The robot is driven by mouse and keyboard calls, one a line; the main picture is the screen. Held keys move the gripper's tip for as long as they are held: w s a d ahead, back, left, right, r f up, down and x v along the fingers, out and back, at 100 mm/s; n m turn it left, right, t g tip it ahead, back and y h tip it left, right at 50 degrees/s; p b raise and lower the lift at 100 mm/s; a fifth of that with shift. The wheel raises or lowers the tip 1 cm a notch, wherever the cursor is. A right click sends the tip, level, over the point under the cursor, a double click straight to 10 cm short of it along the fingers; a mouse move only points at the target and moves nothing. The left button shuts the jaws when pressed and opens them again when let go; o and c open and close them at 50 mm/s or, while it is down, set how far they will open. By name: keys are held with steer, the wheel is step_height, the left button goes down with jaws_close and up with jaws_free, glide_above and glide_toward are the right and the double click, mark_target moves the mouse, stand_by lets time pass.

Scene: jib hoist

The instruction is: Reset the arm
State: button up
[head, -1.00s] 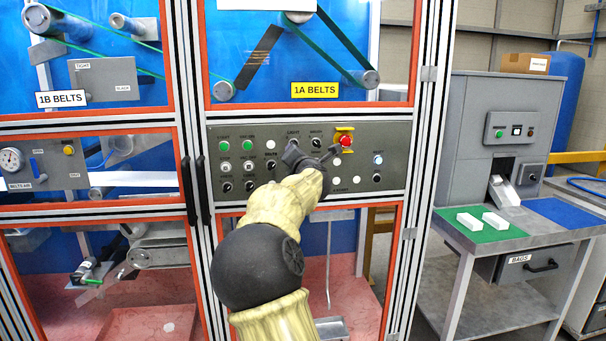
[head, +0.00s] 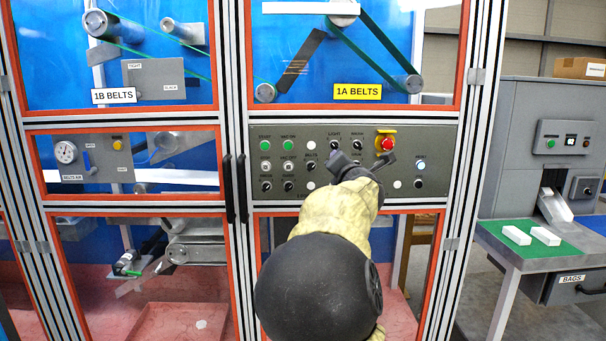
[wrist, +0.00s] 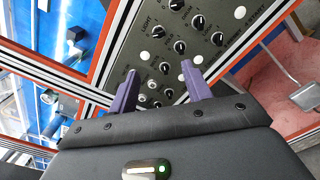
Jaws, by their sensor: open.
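My gripper (head: 362,163) is open in front of the grey control panel (head: 435,140), at the panel's lower middle. In the wrist view its two purple fingers (wrist: 160,88) are apart with nothing between them, and the panel (wrist: 150,62) with its black knobs lies beyond. I cannot tell whether a finger touches the panel. My arm, in a pale yellow cover with a dark round joint, reaches up from the bottom of the head view and hides some lower controls. A red emergency button (head: 387,143) with a yellow surround sits just above and right of the gripper.
Orange-framed clear doors with dark handles (head: 235,188) surround the panel. At right, a bench with a green mat (head: 528,246) holds two white blocks (head: 530,235). Floor shows below the bench.

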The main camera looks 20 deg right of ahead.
steer(key=s+f+m+g, duration=0.2)
steer(key=f+m, duration=0.3)
steer(key=f, duration=0.3)
steer(key=s+f+m+g, duration=0.3)
steer(key=f+m, duration=0.2)
steer(key=f, duration=0.3)
steer(key=s+a+f+m+g+y, duration=0.1)
steer(key=s+a+f+m+g, duration=0.1)
steer(key=s+a+f+m, duration=0.4)
steer(key=s+a+f+m+g+y, duration=0.25)
steer(key=s+f, duration=0.25)
steer(key=f, duration=0.3)
steer(key=s+a+f+m+g+y, duration=0.1)
steer(key=s+a+f+m+g, duration=0.3)
steer(key=s, duration=0.4)
steer(key=s+a+f+m+g+y, duration=0.1)
steer(key=s+a+f+m, duration=0.1)
steer(key=s+a+f, duration=0.35)
steer(key=w+p+v, duration=0.2)
steer(key=p+v, duration=1.4)
steer(key=v, duration=0.1)
steer(key=shift+a+r, duration=0.75)
steer(key=shift+w+f+n+h, duration=0.1)
steer(key=shift+n+h, duration=0.15)
